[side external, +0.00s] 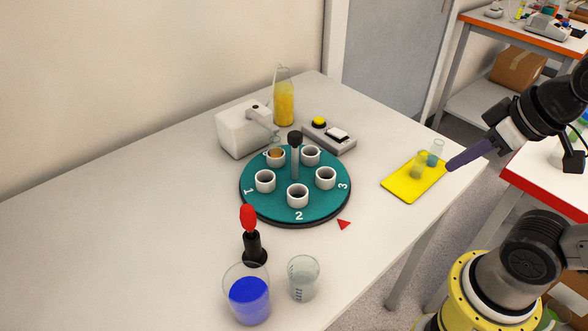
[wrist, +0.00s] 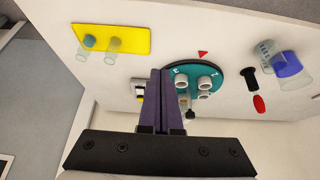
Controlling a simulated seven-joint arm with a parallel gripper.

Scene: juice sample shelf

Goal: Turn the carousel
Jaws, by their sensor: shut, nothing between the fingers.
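The carousel is a round teal disc (side external: 258,206) with several white cup holders and painted numbers. A post with a dark knob (side external: 294,138) stands at its middle. One holder at the back carries a small vial with orange-brown contents (side external: 275,147). A red triangle marker (side external: 343,224) lies on the table by the disc's front right edge, near the 3. In the wrist view the disc (wrist: 219,73) is partly hidden behind my fingers. My gripper (side external: 450,167) is shut and empty, above the right side of the table by the yellow mat, well apart from the carousel.
A yellow mat (side external: 400,190) holds two small vials. A white device (side external: 240,129), a bottle of yellow liquid (side external: 283,103) and a box with a yellow button (side external: 319,122) stand behind the carousel. A red-topped black tool (side external: 252,245), a blue-filled beaker (side external: 248,300) and a clear beaker (side external: 304,278) stand in front.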

